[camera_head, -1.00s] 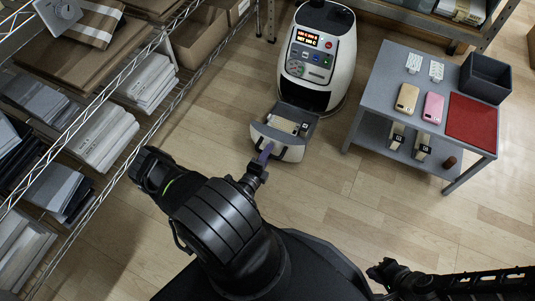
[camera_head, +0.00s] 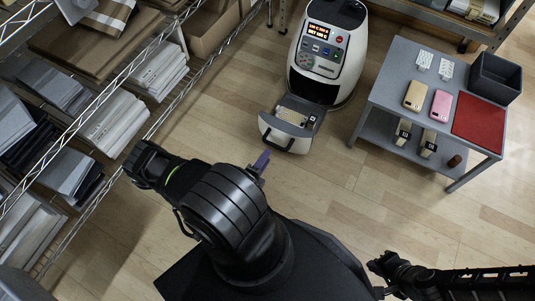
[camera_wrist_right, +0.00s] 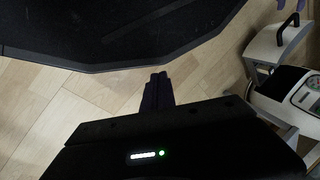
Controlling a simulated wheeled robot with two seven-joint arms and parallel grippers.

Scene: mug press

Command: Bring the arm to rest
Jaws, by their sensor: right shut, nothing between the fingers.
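My left gripper (camera_head: 260,163) shows narrow purple fingers at the end of the large black arm in the head view. It is a little below and left of the press's drawer, apart from it; whether its jaws are open cannot be told. My right gripper (camera_head: 377,266) is at the lower right of the head view, beside my dark base. In the right wrist view its purple fingers (camera_wrist_right: 158,91) are together and empty, above bare floor and close to the edge of my base.
The white press (camera_head: 328,50) stands at the back with its drawer (camera_head: 286,139) pulled out; a pale item lies in it. A grey table (camera_head: 391,84) with phone cases, a red mat and a dark bin is at right. A loaded wire shelf (camera_head: 154,128) is at left.

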